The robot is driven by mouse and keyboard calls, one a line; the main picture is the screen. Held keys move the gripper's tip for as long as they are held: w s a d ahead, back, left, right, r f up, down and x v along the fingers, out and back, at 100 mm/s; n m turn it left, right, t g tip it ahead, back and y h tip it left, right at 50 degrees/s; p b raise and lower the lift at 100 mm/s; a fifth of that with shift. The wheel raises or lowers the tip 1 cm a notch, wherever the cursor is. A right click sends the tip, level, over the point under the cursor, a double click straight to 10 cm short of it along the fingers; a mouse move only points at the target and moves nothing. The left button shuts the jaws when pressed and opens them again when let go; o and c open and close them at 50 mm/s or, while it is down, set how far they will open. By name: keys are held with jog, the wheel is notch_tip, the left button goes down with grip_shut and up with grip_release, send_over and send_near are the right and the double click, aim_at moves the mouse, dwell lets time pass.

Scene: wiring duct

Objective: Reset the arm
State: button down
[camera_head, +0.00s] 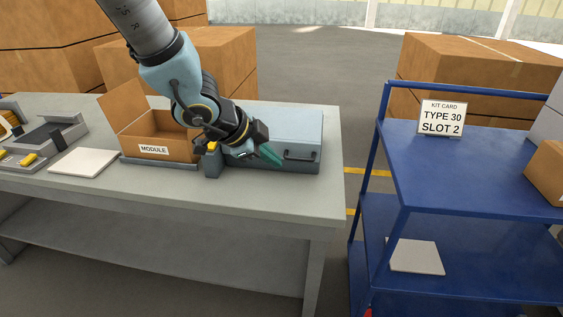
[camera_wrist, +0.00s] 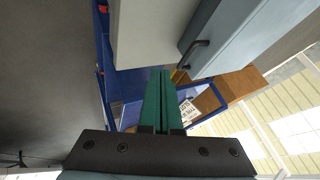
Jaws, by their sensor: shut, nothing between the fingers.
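My gripper (camera_head: 271,155) is above the right part of the grey table (camera_head: 300,195), in front of a blue-grey case (camera_head: 305,130) with a dark handle. In the wrist view its two green fingers (camera_wrist: 163,100) lie together with nothing between them. The case and its handle also show at the upper right of the wrist view (camera_wrist: 240,35). My arm reaches down from the top left in the head view and hides part of the case and of the open cardboard box.
The open box labelled MODULE (camera_head: 153,150) stands left of my gripper. A white sheet (camera_head: 84,162) and a dark fixture (camera_head: 45,135) lie further left. A blue cart (camera_head: 470,175) with a kit card (camera_head: 441,117) reading TYPE 30 SLOT 2 stands right, across a gap.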

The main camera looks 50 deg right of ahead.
jog(key=shift+a+r, duration=0.35)
jog(key=shift+r, duration=0.1)
jog(key=shift+w, duration=0.1)
jog(key=w+a+n+t+y, duration=0.45)
jog(key=w+a+n, duration=0.75)
jog(key=w+a, duration=0.75)
jog(key=s+a+n+g+y, duration=0.2)
jog(key=a+n, duration=1.2)
jog(key=a, duration=1.1)
jog(key=shift+s+a+r+n+y, duration=0.3)
jog(key=shift+s+r+n+y, duration=0.1)
jog(key=shift+s+y, duration=0.3)
